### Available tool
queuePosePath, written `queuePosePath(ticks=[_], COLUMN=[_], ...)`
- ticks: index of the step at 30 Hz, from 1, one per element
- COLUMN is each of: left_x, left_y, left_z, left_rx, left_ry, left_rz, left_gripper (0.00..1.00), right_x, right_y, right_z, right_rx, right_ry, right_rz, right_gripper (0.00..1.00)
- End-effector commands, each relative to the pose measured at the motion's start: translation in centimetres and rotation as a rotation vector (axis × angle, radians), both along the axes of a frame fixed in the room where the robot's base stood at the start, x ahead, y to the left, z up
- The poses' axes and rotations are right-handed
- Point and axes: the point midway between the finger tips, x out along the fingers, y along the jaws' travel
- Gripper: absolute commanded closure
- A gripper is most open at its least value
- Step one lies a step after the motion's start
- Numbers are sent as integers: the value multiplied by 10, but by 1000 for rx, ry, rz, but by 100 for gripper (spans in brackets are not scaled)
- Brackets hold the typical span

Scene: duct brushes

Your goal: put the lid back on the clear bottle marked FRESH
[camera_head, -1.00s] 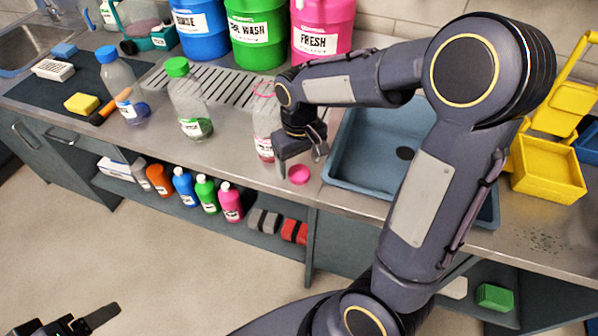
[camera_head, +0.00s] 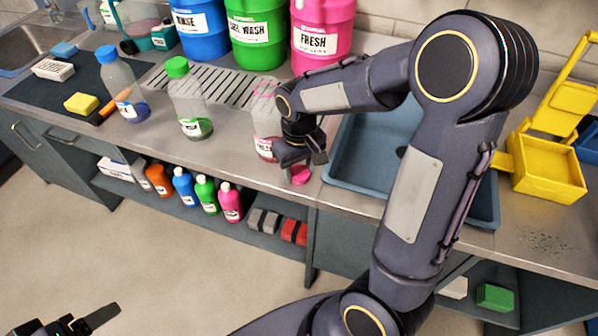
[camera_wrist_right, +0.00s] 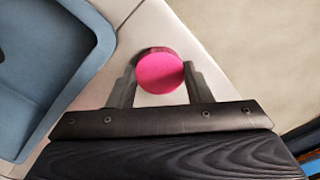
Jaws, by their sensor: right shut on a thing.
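The clear bottle with pink liquid (camera_head: 265,125) stands on the counter left of my right gripper, partly hidden by it. Its mouth has a pink ring and no lid; its label is too small to read. The pink lid (camera_head: 300,174) is at the counter's front edge. In the right wrist view the lid (camera_wrist_right: 160,72) sits between the two fingertips of my right gripper (camera_wrist_right: 158,80), which is shut on it. My right gripper also shows in the head view (camera_head: 306,168). My left gripper (camera_head: 95,320) shows only partly at the bottom left, over the floor.
Two lidded clear bottles, green-capped (camera_head: 188,100) and blue-capped (camera_head: 122,85), stand further left. A pink FRESH drum (camera_head: 318,40) stands behind. A blue-grey basin (camera_head: 345,172) lies right of the gripper. A yellow container (camera_head: 548,180) stands at far right.

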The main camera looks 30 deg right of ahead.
Motion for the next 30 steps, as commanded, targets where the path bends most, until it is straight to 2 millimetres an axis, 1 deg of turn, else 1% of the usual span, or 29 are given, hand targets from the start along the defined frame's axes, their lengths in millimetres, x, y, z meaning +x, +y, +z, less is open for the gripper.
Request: queuePosePath(ticks=[8, 11, 16, 20, 26, 30], left_x=[0, 0, 0, 0, 0, 0], left_y=[0, 0, 0, 0, 0, 0], left_z=[0, 1, 4, 4, 5, 3], left_rx=[0, 0, 0, 0, 0, 0], left_ry=[0, 0, 0, 0, 0, 0], left_rz=[0, 0, 0, 0, 0, 0], left_gripper=[30, 30, 30, 30, 30, 30], right_x=[0, 1, 1, 8, 18, 28], right_y=[0, 0, 1, 21, 51, 82], right_z=[3, 11, 35, 57, 95, 106], right_rx=[0, 0, 0, 0, 1, 0], right_ry=[-2, -3, -5, -6, -4, -1], right_rz=[0, 0, 1, 5, 5, 6], right_gripper=[76, 76, 76, 76, 76, 76])
